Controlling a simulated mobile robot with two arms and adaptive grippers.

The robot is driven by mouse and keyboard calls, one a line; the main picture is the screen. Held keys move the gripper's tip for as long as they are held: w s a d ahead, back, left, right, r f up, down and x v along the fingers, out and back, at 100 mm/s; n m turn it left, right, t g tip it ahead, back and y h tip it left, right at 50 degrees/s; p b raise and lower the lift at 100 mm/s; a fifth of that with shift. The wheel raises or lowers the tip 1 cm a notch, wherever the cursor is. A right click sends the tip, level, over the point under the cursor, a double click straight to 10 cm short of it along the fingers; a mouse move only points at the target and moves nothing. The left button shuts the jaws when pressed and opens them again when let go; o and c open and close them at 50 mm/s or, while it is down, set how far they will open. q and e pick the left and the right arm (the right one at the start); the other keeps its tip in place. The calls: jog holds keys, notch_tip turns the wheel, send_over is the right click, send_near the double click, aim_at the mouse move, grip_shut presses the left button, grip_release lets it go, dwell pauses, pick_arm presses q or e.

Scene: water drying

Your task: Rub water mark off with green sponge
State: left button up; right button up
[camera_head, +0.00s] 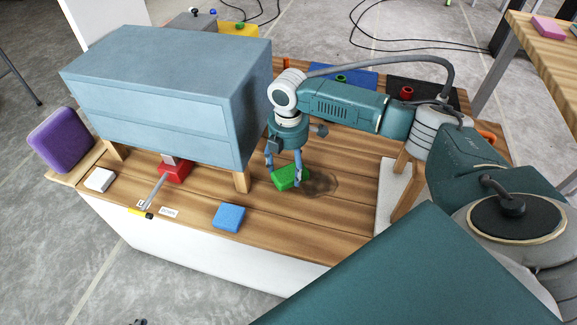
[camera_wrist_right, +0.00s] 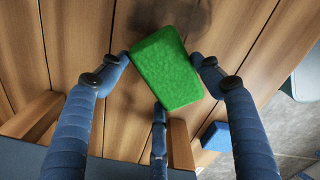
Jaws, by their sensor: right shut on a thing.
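The green sponge (camera_head: 286,180) is at the wooden table top, just left of the dark water mark (camera_head: 320,183). My right gripper (camera_head: 284,167) points down from above and is shut on the sponge. In the right wrist view the sponge (camera_wrist_right: 167,70) sits between the blue fingers of my right gripper (camera_wrist_right: 162,75), tilted a little. Part of the dark mark (camera_wrist_right: 188,14) shows beyond the sponge's top edge in that view. I cannot tell whether the sponge presses on the wood. My left gripper is not in view.
A blue-grey drawer cabinet (camera_head: 160,95) on wooden legs stands left of the gripper. A blue sponge (camera_head: 229,217) lies near the front edge. A white block (camera_head: 99,180), a red block (camera_head: 174,172) and a purple cushion-like block (camera_head: 65,140) are at the left. Bare wood lies around the mark.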

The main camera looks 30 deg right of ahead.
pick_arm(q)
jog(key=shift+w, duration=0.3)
pick_arm(e)
jog(key=shift+f, duration=0.7)
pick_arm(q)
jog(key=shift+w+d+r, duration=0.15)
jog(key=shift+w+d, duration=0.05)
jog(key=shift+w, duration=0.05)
pick_arm(e)
jog(key=shift+f, duration=0.25)
